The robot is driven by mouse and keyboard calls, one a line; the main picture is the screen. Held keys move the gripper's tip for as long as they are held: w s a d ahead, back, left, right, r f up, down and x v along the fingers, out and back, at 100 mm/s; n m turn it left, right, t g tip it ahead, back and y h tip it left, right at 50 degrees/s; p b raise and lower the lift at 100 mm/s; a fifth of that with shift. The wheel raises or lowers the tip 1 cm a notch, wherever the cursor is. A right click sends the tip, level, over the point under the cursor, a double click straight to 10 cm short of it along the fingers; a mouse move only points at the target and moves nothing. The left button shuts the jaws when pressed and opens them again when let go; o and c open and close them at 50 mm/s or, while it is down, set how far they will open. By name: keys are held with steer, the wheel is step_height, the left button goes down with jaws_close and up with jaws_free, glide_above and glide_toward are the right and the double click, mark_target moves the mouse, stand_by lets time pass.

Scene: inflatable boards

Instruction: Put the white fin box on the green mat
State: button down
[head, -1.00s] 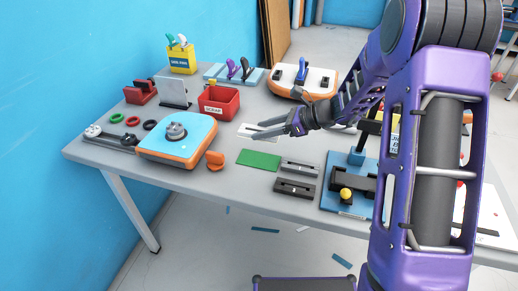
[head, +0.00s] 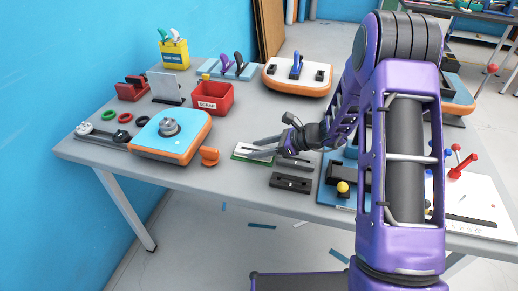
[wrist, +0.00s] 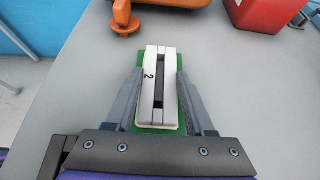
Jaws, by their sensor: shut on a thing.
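The white fin box (wrist: 151,100), a long block with a dark slot and a "2" on it, is between the two fingers of my gripper (wrist: 160,95) in the wrist view. My gripper is shut on its sides. The green mat (wrist: 141,66) lies under the box, showing round its edges. In the head view the box (head: 254,152) is over the mat (head: 237,157), partly hidden by my gripper (head: 262,146). I cannot tell whether the box touches the mat or hangs just above it.
A grey slotted box (head: 297,163) and a black one (head: 291,182) lie just right of the mat. An orange knob-like piece (head: 210,156) stands to the left, beside the blue and orange board (head: 185,140). A red scrap bin (head: 212,98) is behind.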

steer(key=shift+f, duration=0.15)
steer(key=shift+c, duration=1.3)
jaws_free()
steer(key=shift+r, duration=0.3)
steer(key=v, duration=1.2)
steer(key=shift+f+p, duration=0.1)
steer(key=shift+p, duration=0.3)
